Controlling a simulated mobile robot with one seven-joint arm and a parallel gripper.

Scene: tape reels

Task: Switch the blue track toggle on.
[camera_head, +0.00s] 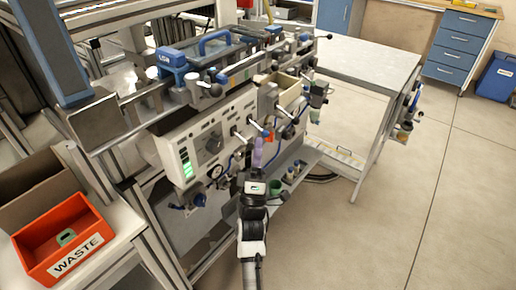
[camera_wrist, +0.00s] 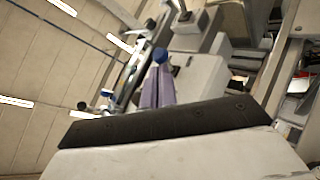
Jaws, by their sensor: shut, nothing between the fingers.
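My gripper (camera_head: 258,146) is shut and empty, with its pale purple fingers pointing up at the front of the control panel (camera_head: 206,145). In the wrist view my gripper (camera_wrist: 159,74) has its fingertips right at a round blue knob (camera_wrist: 160,55), which looks like the blue toggle's tip. I cannot tell whether they touch. In the head view a small blue part (camera_head: 268,134) shows just beside the fingertips, partly hidden. Whether the toggle is on or off cannot be made out.
The panel carries a black dial (camera_head: 213,143), green lights (camera_head: 187,165) and several white-tipped levers near my gripper. An orange waste bin (camera_head: 38,232) stands at left. The floor at right is clear.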

